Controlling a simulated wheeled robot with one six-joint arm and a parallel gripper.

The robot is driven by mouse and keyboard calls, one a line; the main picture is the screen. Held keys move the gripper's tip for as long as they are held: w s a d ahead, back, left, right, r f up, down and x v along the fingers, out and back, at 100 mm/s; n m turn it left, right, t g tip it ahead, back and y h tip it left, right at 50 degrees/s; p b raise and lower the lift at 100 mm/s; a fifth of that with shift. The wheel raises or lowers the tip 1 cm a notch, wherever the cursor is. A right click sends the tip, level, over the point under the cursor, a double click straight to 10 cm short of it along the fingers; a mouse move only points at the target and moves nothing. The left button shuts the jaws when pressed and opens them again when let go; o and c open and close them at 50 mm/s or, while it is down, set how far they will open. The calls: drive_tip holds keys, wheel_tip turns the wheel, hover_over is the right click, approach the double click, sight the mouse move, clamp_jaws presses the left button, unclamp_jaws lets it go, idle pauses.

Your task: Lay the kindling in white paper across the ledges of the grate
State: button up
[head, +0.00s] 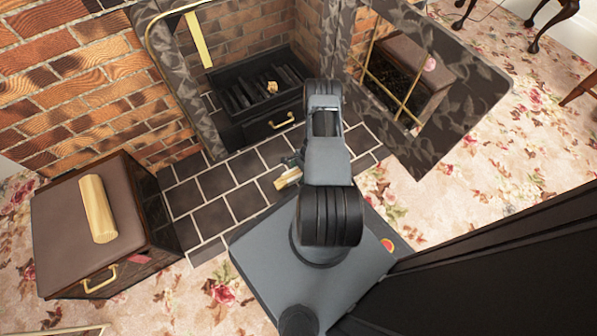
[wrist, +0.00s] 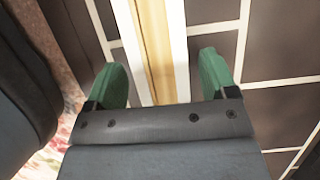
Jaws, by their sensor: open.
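The kindling in white paper (head: 288,178) lies on the dark hearth tiles, partly hidden by my arm in the head view. In the wrist view the kindling (wrist: 156,45) is a pale wooden length with a white strip along it, running away between the fingers. My gripper (wrist: 163,82) is open, its two green fingertips on either side of the kindling with gaps. It is mostly hidden by the arm in the head view. The black grate (head: 248,97) with its bars stands in the brick fireplace beyond, with a small orange-tan piece on it.
A dark patterned fire surround (head: 430,135) frames the fireplace opening. Tiles left of my arm are clear; flowered carpet (head: 500,170) lies at right.

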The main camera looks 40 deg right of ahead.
drive_tip(key=p+v, duration=0.3)
drive_tip(key=v, duration=0.7)
drive_tip(key=shift+r+p, duration=0.1)
drive_tip(key=shift+p, duration=0.25)
drive_tip(key=w+a+r+n+h, duration=0.1)
drive_tip(key=w+a+r+n, duration=0.2)
drive_tip(key=r, duration=0.6)
drive_tip(key=w+a+r+n, duration=0.2)
drive_tip(key=w+r+n, duration=0.1)
drive_tip(key=r, duration=0.6)
drive_tip(key=w+a+r+n+h, duration=0.1)
drive_tip(key=w+a+r+n, duration=0.15)
drive_tip(key=r, duration=0.65)
drive_tip(key=s+a+r+n+h, duration=0.1)
drive_tip(key=s+a+r+n, duration=0.1)
drive_tip(key=a+r+n, duration=0.3)
drive_tip(key=s+a+r, duration=0.2)
drive_tip(key=a+r, duration=0.2)
drive_tip(key=r, duration=0.4)
drive_tip(key=s+a+r+n+t+h, duration=0.1)
drive_tip(key=s+a+r+n+t, duration=0.1)
drive_tip(key=s+a+r+n, duration=0.4)
drive_tip(key=s+r, duration=0.1)
drive_tip(key=s, duration=0.3)
drive_tip(key=shift+s+r+h, duration=0.3)
drive_tip(key=shift+s+r, duration=0.05)
drive_tip(key=shift+s, duration=0.05)
